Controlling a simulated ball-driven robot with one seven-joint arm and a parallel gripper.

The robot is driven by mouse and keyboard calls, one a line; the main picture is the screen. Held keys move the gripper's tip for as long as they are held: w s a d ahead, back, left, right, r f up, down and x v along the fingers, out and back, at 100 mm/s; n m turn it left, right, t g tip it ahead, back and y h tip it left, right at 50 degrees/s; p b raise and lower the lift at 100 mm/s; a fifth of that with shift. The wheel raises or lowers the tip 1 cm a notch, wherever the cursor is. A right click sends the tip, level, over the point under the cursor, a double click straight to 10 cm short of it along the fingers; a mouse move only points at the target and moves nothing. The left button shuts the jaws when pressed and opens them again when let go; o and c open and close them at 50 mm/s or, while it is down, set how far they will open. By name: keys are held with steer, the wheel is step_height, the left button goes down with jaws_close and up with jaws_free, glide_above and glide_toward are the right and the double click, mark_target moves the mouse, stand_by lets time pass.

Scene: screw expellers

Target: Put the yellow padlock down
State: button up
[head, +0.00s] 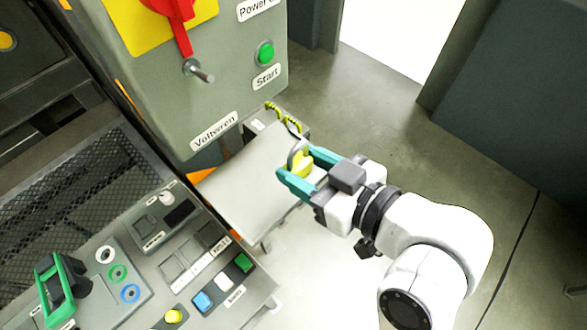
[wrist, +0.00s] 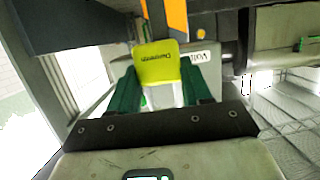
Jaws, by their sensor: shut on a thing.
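My gripper (head: 297,172) has teal fingers and is shut on the yellow padlock (head: 302,163). In the head view the padlock's grey shackle points up, and the gripper is at the right edge of a pale tray-like surface (head: 245,185). I cannot tell from these frames whether the padlock touches that surface. In the wrist view the padlock (wrist: 159,63) shows its yellow face with dark lettering between the green-looking fingers (wrist: 160,92). Part of it is hidden by the fingers.
A grey control box (head: 215,85) with a red switch handle (head: 180,22) and green start button (head: 265,53) stands behind. Yellow hook-like items (head: 284,118) are at the surface's back edge. A button panel (head: 175,260) lies at lower left. Floor at right is open.

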mark_target(300, 156)
steer(key=shift+w+a+f+b, duration=0.1)
steer(key=shift+w+f+b, duration=0.25)
steer(key=shift+f+b, duration=0.25)
steer(key=w, duration=0.2)
steer(key=w+a+f+b, duration=0.1)
steer(key=w+f, duration=0.2)
steer(key=w+a+f, duration=0.1)
steer(key=w+f, duration=0.1)
steer(key=f, duration=0.1)
steer(key=shift+a, duration=0.1)
steer(key=shift+f+p, duration=0.45)
steer(key=shift+f, duration=1.15)
steer(key=shift+f, duration=0.1)
steer(key=o, duration=1.1)
